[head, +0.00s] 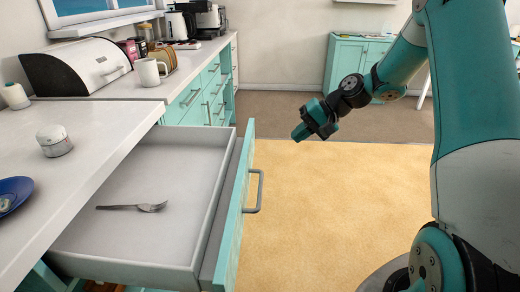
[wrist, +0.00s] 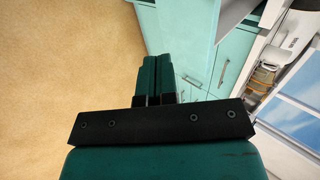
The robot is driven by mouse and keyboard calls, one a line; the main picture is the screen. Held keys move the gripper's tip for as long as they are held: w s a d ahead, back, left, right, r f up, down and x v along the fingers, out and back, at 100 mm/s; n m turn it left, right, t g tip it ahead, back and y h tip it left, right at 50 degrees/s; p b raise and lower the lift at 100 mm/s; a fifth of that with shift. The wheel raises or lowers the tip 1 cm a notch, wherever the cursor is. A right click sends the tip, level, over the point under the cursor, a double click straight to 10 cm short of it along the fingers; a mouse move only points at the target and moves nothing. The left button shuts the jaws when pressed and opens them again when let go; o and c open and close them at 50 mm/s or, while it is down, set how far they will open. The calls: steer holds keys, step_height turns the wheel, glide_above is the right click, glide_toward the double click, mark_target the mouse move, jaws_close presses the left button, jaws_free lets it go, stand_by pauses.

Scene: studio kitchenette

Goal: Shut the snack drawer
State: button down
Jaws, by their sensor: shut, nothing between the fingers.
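The drawer (head: 190,208) is pulled far out from under the counter at the left of the head view. Its teal front panel (head: 236,215) faces right and carries a grey bar handle (head: 256,192). A fork (head: 134,207) lies on the drawer's floor. My gripper (head: 299,135) is in the air over the floor, to the right of and beyond the drawer front, apart from it. In the wrist view my gripper's fingers (wrist: 158,75) are together with nothing between them.
A white canister (head: 54,140) and a blue plate (head: 12,193) stand on the counter (head: 70,118) above the drawer. A bread bin (head: 75,66) and a mug (head: 149,72) stand farther back. The yellow floor (head: 335,215) right of the drawer is clear.

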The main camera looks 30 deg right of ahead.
steer(key=w+a+r+x, duration=0.1)
steer(key=r+x, duration=0.1)
steer(key=x, duration=1)
steer(key=shift+w+a+f, duration=0.2)
steer(key=shift+w+a, duration=0.15)
